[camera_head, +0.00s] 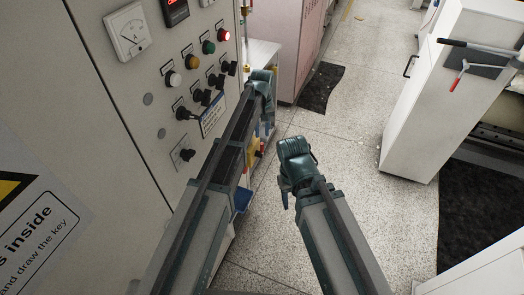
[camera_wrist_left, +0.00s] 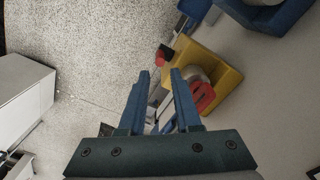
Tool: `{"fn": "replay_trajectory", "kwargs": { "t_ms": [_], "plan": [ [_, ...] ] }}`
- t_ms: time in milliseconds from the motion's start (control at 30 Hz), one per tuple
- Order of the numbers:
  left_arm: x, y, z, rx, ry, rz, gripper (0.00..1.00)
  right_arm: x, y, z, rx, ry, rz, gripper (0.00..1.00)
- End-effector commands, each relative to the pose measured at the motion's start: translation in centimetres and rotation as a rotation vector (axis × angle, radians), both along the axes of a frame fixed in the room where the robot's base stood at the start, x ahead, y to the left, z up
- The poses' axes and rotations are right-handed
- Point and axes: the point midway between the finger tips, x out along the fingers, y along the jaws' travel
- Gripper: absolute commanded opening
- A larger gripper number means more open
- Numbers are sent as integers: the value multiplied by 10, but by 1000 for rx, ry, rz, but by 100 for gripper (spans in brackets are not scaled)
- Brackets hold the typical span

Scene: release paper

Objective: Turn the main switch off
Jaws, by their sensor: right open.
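A control panel (camera_head: 150,80) at the left of the head view carries several black rotary switches. One black switch (camera_head: 187,154) sits apart on a square plate, below the others. I cannot read which one is labelled main. My left gripper (camera_head: 262,82) is out to the right of the panel, apart from the switches. In the left wrist view its two blue fingers (camera_wrist_left: 161,75) are apart with nothing gripped. My right gripper (camera_head: 296,160) is lower and farther right over the floor; its fingers are mostly hidden, and no held object shows.
A white cabinet (camera_head: 410,130) stands at the right; the speckled floor between is mostly clear.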

Motion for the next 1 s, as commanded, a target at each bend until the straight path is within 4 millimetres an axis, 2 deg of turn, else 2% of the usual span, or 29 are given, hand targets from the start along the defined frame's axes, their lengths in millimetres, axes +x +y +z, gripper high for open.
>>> {"fn": "replay_trajectory", "kwargs": {
  "t_ms": [33, 500, 900, 1000],
  "plan": [
    [0, 0, -15, 0, 0, 0, 32, 0, 0, -15, 0, 0, 0, 50],
    [0, 0, -76, 0, 0, 0, 32, 0, 0, -76, 0, 0, 0, 50],
    [0, 0, -79, 0, 0, 0, 32, 0, 0, -79, 0, 0, 0, 50],
    [0, 0, -79, 0, 0, 0, 16, 0, 0, -79, 0, 0, 0, 50]
  ]
}}
